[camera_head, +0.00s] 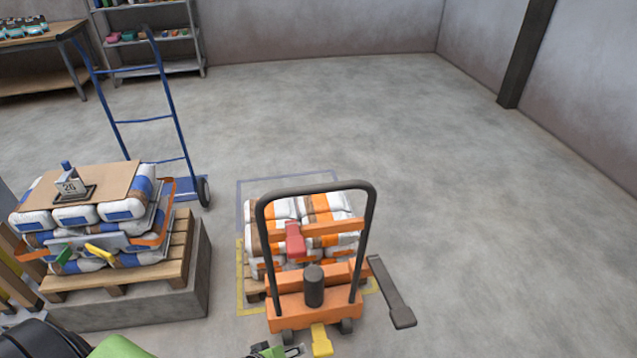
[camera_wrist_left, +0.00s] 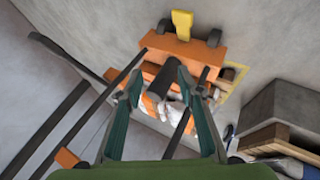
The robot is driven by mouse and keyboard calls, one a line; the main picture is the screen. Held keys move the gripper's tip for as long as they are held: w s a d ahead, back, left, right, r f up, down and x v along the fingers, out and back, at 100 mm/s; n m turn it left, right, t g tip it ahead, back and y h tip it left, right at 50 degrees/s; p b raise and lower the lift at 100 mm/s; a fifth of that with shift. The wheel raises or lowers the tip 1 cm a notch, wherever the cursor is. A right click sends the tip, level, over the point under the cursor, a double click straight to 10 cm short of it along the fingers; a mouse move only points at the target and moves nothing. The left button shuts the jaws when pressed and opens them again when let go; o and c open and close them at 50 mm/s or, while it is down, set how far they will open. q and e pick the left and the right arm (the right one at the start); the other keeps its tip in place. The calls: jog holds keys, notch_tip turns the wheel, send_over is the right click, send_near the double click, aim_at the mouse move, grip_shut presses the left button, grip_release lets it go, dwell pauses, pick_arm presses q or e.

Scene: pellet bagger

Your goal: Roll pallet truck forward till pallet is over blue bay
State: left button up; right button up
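The orange pallet truck (camera_head: 315,305) with its black loop handle (camera_head: 262,230) stands at the lower middle of the head view. It carries a wooden pallet (camera_head: 254,288) stacked with white and orange bags (camera_head: 270,208). The pallet sits within the yellow floor outline (camera_head: 240,265). The blue bay outline (camera_head: 239,205) lies on the floor just beyond it, partly hidden by the bags. My left gripper (camera_head: 285,351) is at the bottom edge, near the truck's rear. In the wrist view its fingers (camera_wrist_left: 156,75) are apart, with the truck behind them; no hold is visible. My right gripper is out of view.
A concrete block (camera_head: 150,309) bears another loaded pallet (camera_head: 180,255) to the left. A blue hand truck (camera_head: 172,105) stands behind it. A dark grey bar (camera_head: 392,290) shows right of the truck; its attachment is unclear. Floor beyond the blue outline and to the right is clear.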

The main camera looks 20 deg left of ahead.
aim_at(314, 193)
pick_arm(q)
jog(key=w+a+r+n+t+p, duration=0.1)
jog(key=w+a+r+n+t, duration=0.3)
jog(key=r, duration=0.9)
jog(key=w+r+n+t+h+p, duration=0.15)
jog(key=w+r, duration=0.35)
jog(key=r, duration=0.9)
jog(key=w+a+r+n+t+y+p, duration=0.1)
jog(key=w+a+r+n+t, duration=0.25)
jog(key=r, duration=0.95)
jog(key=shift+n+h, duration=0.25)
jog(key=shift+n, duration=0.05)
jog(key=w+d, duration=0.1)
jog(key=w, duration=0.3)
jog(key=w+d+f+p, duration=0.1)
jog(key=w, duration=0.4)
jog(key=w+d+f, duration=0.1)
jog(key=w, duration=0.3)
jog(key=shift+w+d, duration=0.3)
jog(key=shift+d, duration=0.1)
grip_shut()
